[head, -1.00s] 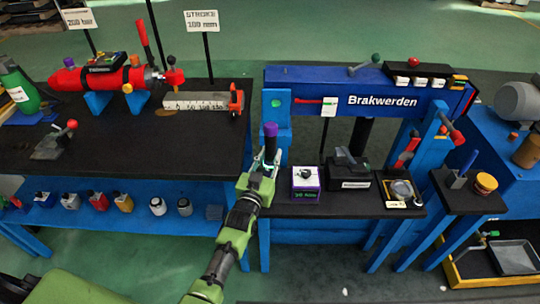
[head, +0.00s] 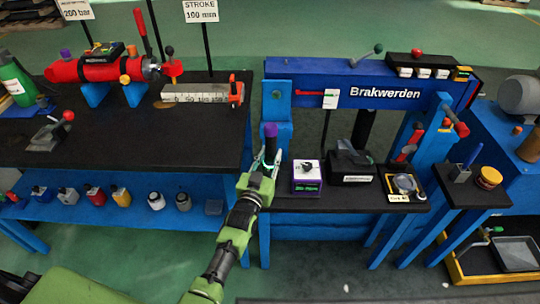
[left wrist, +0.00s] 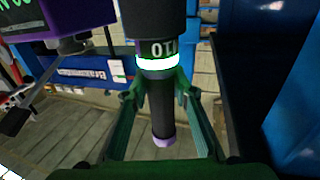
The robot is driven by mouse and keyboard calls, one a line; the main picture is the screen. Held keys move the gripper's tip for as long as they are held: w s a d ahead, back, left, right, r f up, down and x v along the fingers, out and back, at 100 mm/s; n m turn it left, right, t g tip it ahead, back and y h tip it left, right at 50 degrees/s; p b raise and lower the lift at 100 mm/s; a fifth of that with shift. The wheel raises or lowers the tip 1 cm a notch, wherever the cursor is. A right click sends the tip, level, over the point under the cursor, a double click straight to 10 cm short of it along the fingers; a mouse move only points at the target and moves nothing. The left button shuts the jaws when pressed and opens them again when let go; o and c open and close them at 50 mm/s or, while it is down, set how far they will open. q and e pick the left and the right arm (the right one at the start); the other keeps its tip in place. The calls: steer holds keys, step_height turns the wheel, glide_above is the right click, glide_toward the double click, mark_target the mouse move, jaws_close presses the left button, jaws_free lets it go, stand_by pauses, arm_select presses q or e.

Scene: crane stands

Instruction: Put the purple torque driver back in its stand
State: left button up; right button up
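The purple torque driver shows in the head view as a purple-topped, upright shape (head: 270,130) above my left gripper (head: 266,162). In the left wrist view, which looks upside down, the driver (left wrist: 162,118) has a dark shaft with a purple end, and a lit green and white collar with lettering. I cannot tell which thing is the driver's stand.
The blue press frame (head: 400,94) stands behind the low black bench (head: 340,200). A black box (head: 352,165) and a gauge tray (head: 404,187) are on that bench. A blue-handled tool (head: 470,158) stands on the small right table. The left bench (head: 130,140) bears a red cylinder.

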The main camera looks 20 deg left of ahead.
mark_target(269, 158)
arm_select(q)
steer(key=o, duration=0.3)
steer(key=shift+r, duration=0.25)
steer(key=shift+o, duration=0.2)
steer(key=shift+s+f, duration=0.1)
steer(key=shift+f, duration=0.3)
arm_select(e)
steer(key=shift+d, duration=0.35)
arm_select(q)
steer(key=shift+s+r, duration=0.1)
steer(key=shift+r, duration=0.05)
arm_select(e)
steer(key=shift+r, duration=0.15)
arm_select(q)
steer(key=shift+s+p, duration=0.2)
steer(key=shift+p, duration=0.15)
steer(key=shift+s+r+p, duration=0.15)
steer(key=shift+s+p, duration=0.55)
steer(key=shift+s, duration=0.35)
steer(key=shift+s+p, duration=0.6)
steer(key=shift+s, duration=0.5)
arm_select(e)
steer(key=r, duration=0.1)
steer(key=d+r, duration=0.1)
steer(key=r, duration=0.1)
